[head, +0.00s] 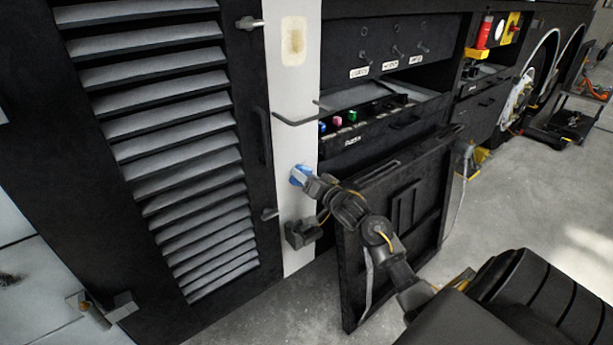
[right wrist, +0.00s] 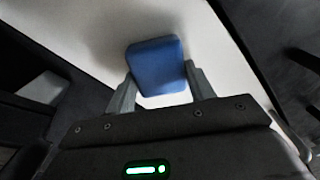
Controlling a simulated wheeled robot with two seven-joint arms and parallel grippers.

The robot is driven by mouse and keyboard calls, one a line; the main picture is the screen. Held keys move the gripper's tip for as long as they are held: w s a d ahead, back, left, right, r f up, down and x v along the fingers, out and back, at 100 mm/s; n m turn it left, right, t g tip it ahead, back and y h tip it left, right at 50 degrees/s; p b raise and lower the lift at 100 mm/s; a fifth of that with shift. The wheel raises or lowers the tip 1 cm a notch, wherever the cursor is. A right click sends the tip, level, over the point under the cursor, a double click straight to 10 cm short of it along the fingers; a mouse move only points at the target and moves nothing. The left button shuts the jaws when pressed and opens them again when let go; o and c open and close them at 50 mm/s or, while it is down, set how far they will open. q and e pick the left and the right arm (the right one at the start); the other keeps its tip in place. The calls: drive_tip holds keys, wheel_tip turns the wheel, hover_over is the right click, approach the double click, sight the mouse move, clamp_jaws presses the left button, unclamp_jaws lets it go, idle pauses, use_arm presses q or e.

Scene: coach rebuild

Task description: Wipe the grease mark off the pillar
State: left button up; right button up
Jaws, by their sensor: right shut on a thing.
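The pillar (head: 297,110) is a white upright strip right of the louvred door. The grease mark (head: 293,41) is a yellowish-brown patch near the pillar's top in the head view. My right gripper (head: 306,180) is shut on a blue sponge (head: 299,174), in front of the pillar's lower part and well below the mark. In the right wrist view the sponge (right wrist: 157,66) sits between both fingers (right wrist: 160,92), with the white pillar (right wrist: 80,35) behind it. I cannot tell whether the sponge touches the pillar. My left gripper is not in view.
The black louvred door (head: 185,150) stands left of the pillar. A dark bar (head: 300,119) crosses in front of the pillar between sponge and mark. A black panel (head: 400,205) leans below the open compartment (head: 385,95).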

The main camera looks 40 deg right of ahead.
drive_tip(key=shift+s+a+p, duration=0.1)
drive_tip(key=shift+s+p, duration=1.75)
drive_tip(key=shift+s, duration=1.1)
drive_tip(key=s+p, duration=0.1)
drive_tip(key=s, duration=0.2)
drive_tip(key=shift+p, duration=0.35)
drive_tip(key=shift+w, duration=0.15)
